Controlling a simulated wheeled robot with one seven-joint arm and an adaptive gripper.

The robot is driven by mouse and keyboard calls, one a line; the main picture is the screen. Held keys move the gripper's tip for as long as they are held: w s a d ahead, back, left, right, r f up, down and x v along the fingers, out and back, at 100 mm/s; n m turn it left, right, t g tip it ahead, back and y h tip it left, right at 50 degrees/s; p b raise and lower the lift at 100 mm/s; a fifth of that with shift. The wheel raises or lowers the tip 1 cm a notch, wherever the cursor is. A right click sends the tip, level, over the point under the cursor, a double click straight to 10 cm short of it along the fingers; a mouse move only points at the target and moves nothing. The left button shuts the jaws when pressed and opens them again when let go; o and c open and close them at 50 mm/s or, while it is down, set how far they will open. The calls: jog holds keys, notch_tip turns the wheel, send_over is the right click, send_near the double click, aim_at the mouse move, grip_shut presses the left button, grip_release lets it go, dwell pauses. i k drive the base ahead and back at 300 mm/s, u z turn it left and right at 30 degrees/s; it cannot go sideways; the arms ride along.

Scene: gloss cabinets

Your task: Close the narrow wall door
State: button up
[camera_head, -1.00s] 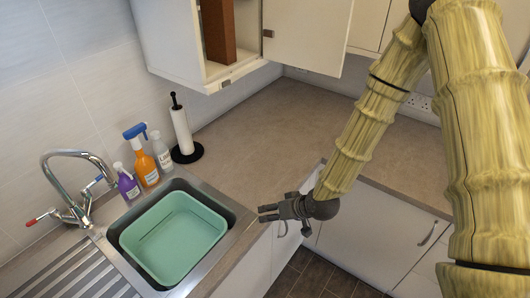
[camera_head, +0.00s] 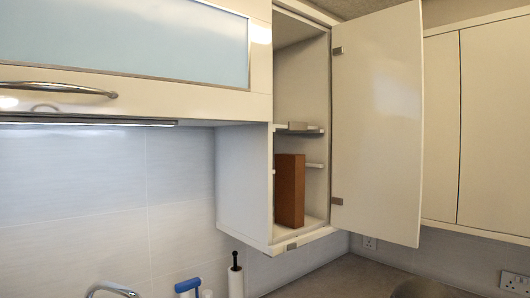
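The narrow wall door (camera_head: 377,120) is a plain white panel and stands wide open. It hangs on two metal hinges on the right side of the narrow wall cabinet (camera_head: 245,185) and swings out to the right. The cabinet's inside is exposed, with a reddish-brown box (camera_head: 290,190) on its floor and shelves above. No handle shows on the door face in view. My gripper is not in this view, so its state and its distance from the door are hidden.
A wall cabinet with a frosted glass front (camera_head: 130,35) and a bar handle hangs at left. More white wall cabinets (camera_head: 495,120) are at right, behind the open door. The worktop (camera_head: 335,275), paper towel holder (camera_head: 236,280) and tap (camera_head: 112,290) show at the bottom.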

aim_at(379, 114)
jog(key=k, duration=1.25)
jog(key=z, duration=0.8)
jog(key=i, duration=1.2)
jog(key=u, duration=0.55)
jog(key=i, duration=0.6)
jog(key=u, duration=0.7)
